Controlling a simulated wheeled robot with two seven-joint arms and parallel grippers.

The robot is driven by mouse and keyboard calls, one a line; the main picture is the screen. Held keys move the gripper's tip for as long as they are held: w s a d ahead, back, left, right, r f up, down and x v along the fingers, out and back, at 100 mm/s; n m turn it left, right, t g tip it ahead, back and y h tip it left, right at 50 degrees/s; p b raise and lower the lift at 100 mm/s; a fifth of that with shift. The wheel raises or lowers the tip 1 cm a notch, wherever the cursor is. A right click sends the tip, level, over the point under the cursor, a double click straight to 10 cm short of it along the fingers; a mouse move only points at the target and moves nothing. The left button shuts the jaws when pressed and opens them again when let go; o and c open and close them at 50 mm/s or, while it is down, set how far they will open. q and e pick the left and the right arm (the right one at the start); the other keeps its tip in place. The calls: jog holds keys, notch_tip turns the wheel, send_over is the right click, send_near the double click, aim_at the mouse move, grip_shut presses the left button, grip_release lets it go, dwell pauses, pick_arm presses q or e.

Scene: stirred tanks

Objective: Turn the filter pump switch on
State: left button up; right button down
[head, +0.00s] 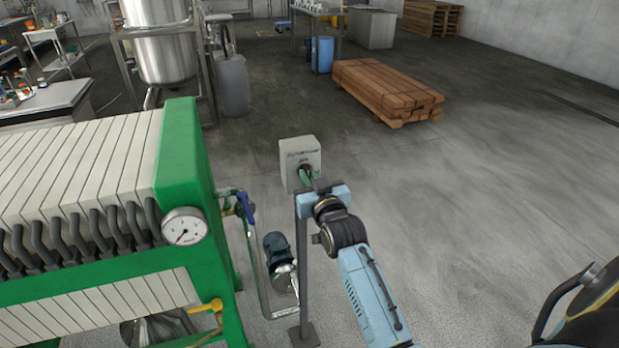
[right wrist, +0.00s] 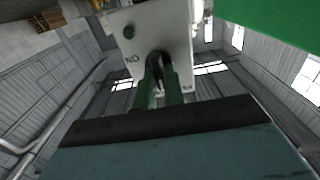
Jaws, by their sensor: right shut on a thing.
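The filter pump switch is a pale grey box (head: 299,156) on a dark post (head: 304,265), right of the green filter press. In the right wrist view the box (right wrist: 180,35) appears from close up, with the lettering "ON" upside down beside a dark knob (right wrist: 159,58). My right gripper (head: 306,175) is at the front face of the box. In the right wrist view its two green fingers (right wrist: 159,82) are shut on the knob, one on each side. The fingers partly hide the knob, so its exact angle is unclear. My left gripper is not in view.
The green filter press (head: 178,165) with its gauge (head: 185,226) stands close on the left. A pump with a blue motor (head: 278,247) and piping sits beside the post. A stack of wooden beams (head: 385,88) lies further back.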

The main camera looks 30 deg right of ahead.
jog(key=n+p, duration=0.2)
jog(key=n, duration=0.7)
jog(key=n+p, duration=0.2)
jog(key=n, duration=0.6)
jog(key=shift+a+f+n+p, duration=0.2)
jog(key=shift+n+p, duration=0.15)
jog(key=shift+n, duration=0.05)
dwell(0.6)
jog(key=c, duration=1.5)
grip_release()
jog(key=v, duration=1.3)
jog(key=shift+s, duration=0.2)
